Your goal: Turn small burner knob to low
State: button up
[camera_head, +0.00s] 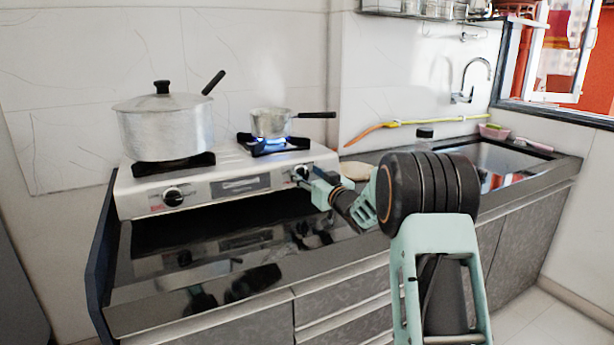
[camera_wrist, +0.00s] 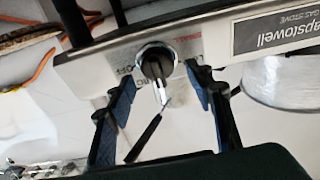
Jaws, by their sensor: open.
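The small burner knob (camera_head: 300,173) is on the right of the stove's front panel. In the wrist view the knob (camera_wrist: 157,66) is a dark round dial with a pale bar, set in a silver ring. My gripper (camera_head: 314,184) is open in front of it. In the wrist view the fingers of my gripper (camera_wrist: 160,82) stand one on each side of the knob, with gaps between them and it. The small burner (camera_head: 274,143) burns with a blue flame under a small pan (camera_head: 271,122). In the head view my gripper partly hides the knob.
A large lidded pot (camera_head: 166,133) stands on the left burner, above the left knob (camera_head: 173,196). The black counter (camera_head: 215,235) in front of the stove is glossy and clear. The sink (camera_head: 500,160) is at right.

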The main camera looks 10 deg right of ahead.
jog(key=c, duration=1.1)
jog(key=shift+f+n, duration=0.1)
jog(key=shift+n, duration=0.3)
jog(key=shift+c, duration=0.3)
jog(key=n, duration=0.3)
jog(key=shift+g+y+b, duration=0.3)
jog(key=shift+y+b, duration=0.05)
jog(key=shift+y, duration=0.05)
jog(key=n+y, duration=0.1)
jog(key=n, duration=0.3)
jog(key=shift+a+g, duration=0.1)
jog(key=shift+g, duration=0.2)
jog(key=n+g, duration=0.1)
jog(key=n, duration=0.4)
jog(key=shift+s+a+y, duration=0.1)
jog(key=shift+y, duration=0.2)
jog(key=shift+f+n+p, duration=0.15)
jog(key=shift+n+p, duration=0.2)
jog(key=shift+n, duration=1.05)
jog(key=shift+o, duration=0.2)
jog(key=shift+g, duration=0.3)
